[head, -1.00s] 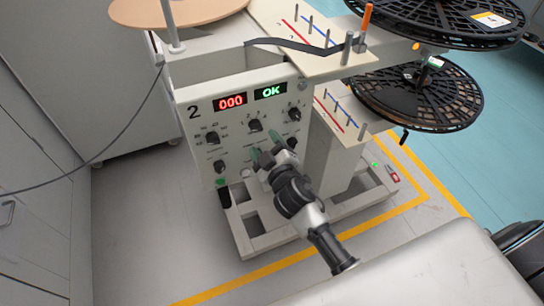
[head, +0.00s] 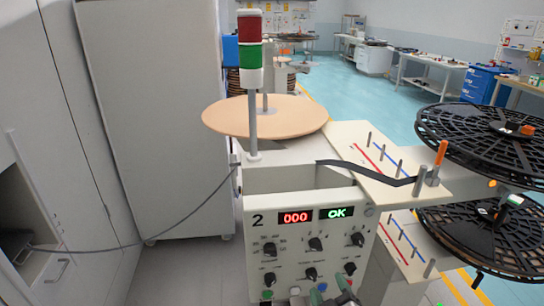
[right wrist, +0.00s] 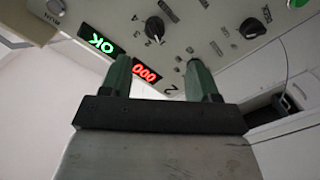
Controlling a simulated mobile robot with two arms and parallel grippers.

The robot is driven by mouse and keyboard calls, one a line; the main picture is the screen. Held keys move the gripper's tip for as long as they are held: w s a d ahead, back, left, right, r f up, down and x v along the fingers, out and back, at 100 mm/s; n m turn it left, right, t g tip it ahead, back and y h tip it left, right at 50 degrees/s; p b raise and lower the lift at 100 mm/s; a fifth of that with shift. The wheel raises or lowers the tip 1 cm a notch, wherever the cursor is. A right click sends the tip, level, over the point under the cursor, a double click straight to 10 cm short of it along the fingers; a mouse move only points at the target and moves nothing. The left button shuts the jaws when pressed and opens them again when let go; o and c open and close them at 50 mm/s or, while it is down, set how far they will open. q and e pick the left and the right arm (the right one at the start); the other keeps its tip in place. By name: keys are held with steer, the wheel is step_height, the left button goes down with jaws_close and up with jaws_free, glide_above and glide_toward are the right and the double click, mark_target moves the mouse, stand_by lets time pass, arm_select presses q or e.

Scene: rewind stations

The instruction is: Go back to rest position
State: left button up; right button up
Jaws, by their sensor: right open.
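My right gripper (head: 328,298) shows at the bottom edge of the head view, in front of the lower part of the control panel. In the right wrist view its two green fingers (right wrist: 158,75) are apart with nothing between them. The panel (head: 305,240) of rewind station 2 has black knobs, a red display (head: 295,217) reading 000 and a green display (head: 331,213) reading OK. The panel also fills the top of the right wrist view (right wrist: 205,45). I cannot tell whether the fingertips touch it. My left gripper is not in view.
Black reels (head: 490,140) stick out at the right of the station. A tan disc (head: 265,115) and a red-green signal tower (head: 250,50) stand on top. A tall grey cabinet (head: 150,120) is at left. Open blue floor (head: 345,90) lies behind.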

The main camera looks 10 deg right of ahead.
steer(key=s+d+f+m+g, duration=0.1)
steer(key=s+f+g, duration=0.25)
steer(key=f, duration=0.75)
steer(key=s+f+m+g, duration=0.15)
steer(key=s+f, duration=0.25)
steer(key=f, duration=0.6)
steer(key=s+d+f+g, duration=0.1)
steer(key=s+f+g, duration=0.3)
steer(key=f, duration=0.7)
steer(key=s+d+f+m+g, duration=0.1)
steer(key=s+f+g, duration=0.1)
steer(key=s+f, duration=0.3)
steer(key=s+d+f+m+g, duration=0.1)
steer(key=s+f, duration=0.4)
steer(key=s, duration=0.9)
steer(key=s+d+f+m+g, duration=0.1)
steer(key=s+f+g, duration=0.3)
steer(key=s, duration=0.6)
step_height(320, 180, down, 2)
steer(key=shift+d+f+g+h, duration=0.1)
steer(key=shift+d+g+h, duration=0.25)
steer(key=shift+d, duration=0.3)
